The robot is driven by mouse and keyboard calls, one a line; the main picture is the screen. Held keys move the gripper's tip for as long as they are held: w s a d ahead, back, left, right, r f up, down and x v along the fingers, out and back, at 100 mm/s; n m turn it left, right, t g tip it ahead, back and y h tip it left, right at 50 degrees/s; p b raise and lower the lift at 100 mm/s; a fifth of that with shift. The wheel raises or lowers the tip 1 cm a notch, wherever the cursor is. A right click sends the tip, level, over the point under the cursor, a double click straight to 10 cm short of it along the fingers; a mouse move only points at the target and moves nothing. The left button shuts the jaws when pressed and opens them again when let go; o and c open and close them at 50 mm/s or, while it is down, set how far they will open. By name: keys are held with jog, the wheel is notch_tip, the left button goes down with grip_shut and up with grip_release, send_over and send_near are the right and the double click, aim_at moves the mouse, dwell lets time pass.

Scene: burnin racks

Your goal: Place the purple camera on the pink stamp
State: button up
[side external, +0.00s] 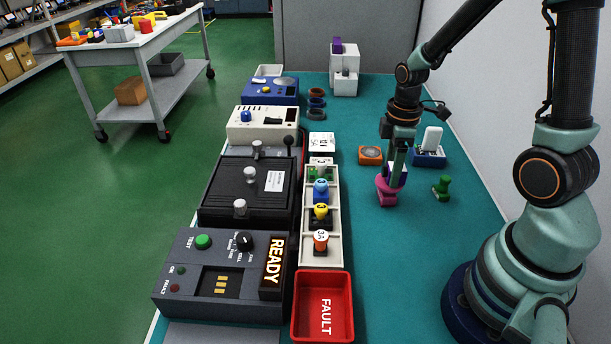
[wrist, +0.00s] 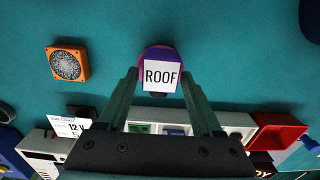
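The purple camera (wrist: 162,75) has a white top label reading ROOF and sits between my fingertips in the wrist view. In the side view the camera (side external: 398,174) is a small white and purple shape, partly hidden by my fingers. The pink stamp (side external: 386,191) stands on the mat, right at my gripper's tips and below the camera. In the wrist view only a thin pink-purple edge shows around the label. My gripper (side external: 392,172) points down; in the wrist view its two fingers (wrist: 160,72) lie close against the camera's sides. Whether the camera rests on the stamp is hidden.
An orange fan block (side external: 370,155) stands left of my gripper, a blue block with a white part (side external: 430,148) behind right, and a green stamp (side external: 441,187) to the right. A white tray (side external: 336,252) and red FAULT bin (side external: 345,306) are left. Front mat is clear.

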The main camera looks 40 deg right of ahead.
dwell(0.3)
notch_tip(320, 180, up, 12)
jog(key=f, duration=0.1)
jog(key=s+a+r+m+t, duration=0.2)
jog(key=a+r+m+t, duration=0.3)
jog(key=a+r+m, duration=0.2)
jog(key=a+m, duration=0.2)
jog(key=a, duration=0.1)
jog(key=shift+s+r+t, duration=0.15)
jog(key=shift+t, duration=0.15)
